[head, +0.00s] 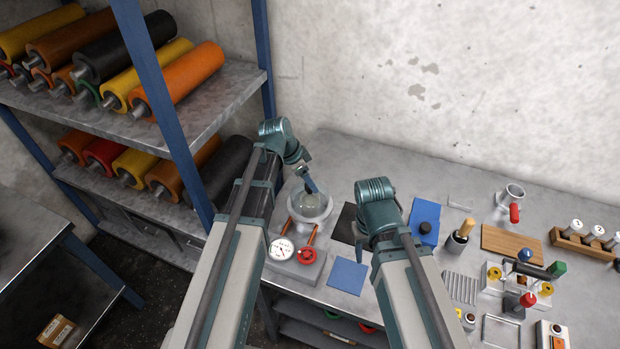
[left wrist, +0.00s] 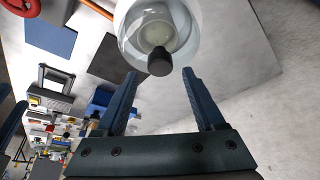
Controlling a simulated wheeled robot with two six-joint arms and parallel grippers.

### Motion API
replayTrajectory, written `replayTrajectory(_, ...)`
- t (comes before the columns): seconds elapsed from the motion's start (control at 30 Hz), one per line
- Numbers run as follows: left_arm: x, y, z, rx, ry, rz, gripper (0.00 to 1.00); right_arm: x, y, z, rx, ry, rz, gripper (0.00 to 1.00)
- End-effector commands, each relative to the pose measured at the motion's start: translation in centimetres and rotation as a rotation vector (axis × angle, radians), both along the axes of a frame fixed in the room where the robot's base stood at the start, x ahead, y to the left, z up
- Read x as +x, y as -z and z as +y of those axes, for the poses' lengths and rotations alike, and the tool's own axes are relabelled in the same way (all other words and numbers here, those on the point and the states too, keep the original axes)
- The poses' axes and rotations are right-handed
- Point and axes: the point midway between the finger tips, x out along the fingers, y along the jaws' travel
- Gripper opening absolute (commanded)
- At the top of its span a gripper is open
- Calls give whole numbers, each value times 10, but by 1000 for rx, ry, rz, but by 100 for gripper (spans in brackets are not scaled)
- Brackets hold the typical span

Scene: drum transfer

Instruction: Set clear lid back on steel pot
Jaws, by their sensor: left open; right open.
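The steel pot (head: 325,213) stands at the left part of the bench. The clear lid (head: 309,203) with a black knob shows at the pot's mouth; whether it is fully seated I cannot tell. In the left wrist view the clear lid (left wrist: 150,30) lies just beyond my fingers, with its black knob (left wrist: 160,63) near the gap. My left gripper (left wrist: 158,73) is open and empty, and comes down over the lid in the head view (head: 314,190). Blue fingers of my right gripper (left wrist: 12,128) show at the left wrist view's edge.
A gauge (head: 282,249) and a red valve wheel (head: 306,255) sit in front of the pot. A dark mat (head: 344,225) and a blue mat (head: 347,275) lie to its right. A rack of rollers stands left; blocks and tools crowd the bench's right.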

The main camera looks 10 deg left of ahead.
Motion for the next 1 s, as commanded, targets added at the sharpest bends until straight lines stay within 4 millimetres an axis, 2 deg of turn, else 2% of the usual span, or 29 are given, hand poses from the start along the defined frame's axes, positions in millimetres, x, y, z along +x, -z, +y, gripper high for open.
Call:
replayTrajectory(0.03, -2, -14, 3, 0, -1, 0, 71, 0, -14, 0, 0, 0, 0, 50)
replayTrajectory(0.1, -5, -24, 6, 0, -2, 1, 71, 0, -24, 0, 0, 0, 0, 50)
replayTrajectory(0.6, -21, -93, 30, 0, -1, 0, 71, 0, -93, 0, 3, 13, 0, 50)
replayTrajectory(0.87, -23, -98, 33, 0, -1, 0, 71, 0, -98, 0, 2, 14, 0, 50)
replayTrajectory(0.97, -33, -96, 22, 8, -19, 29, 71, 0, -98, 0, 2, 14, 0, 50)
replayTrajectory(1.0, -43, -94, 13, 18, -41, 56, 71, 0, -98, 0, 2, 14, 0, 50)
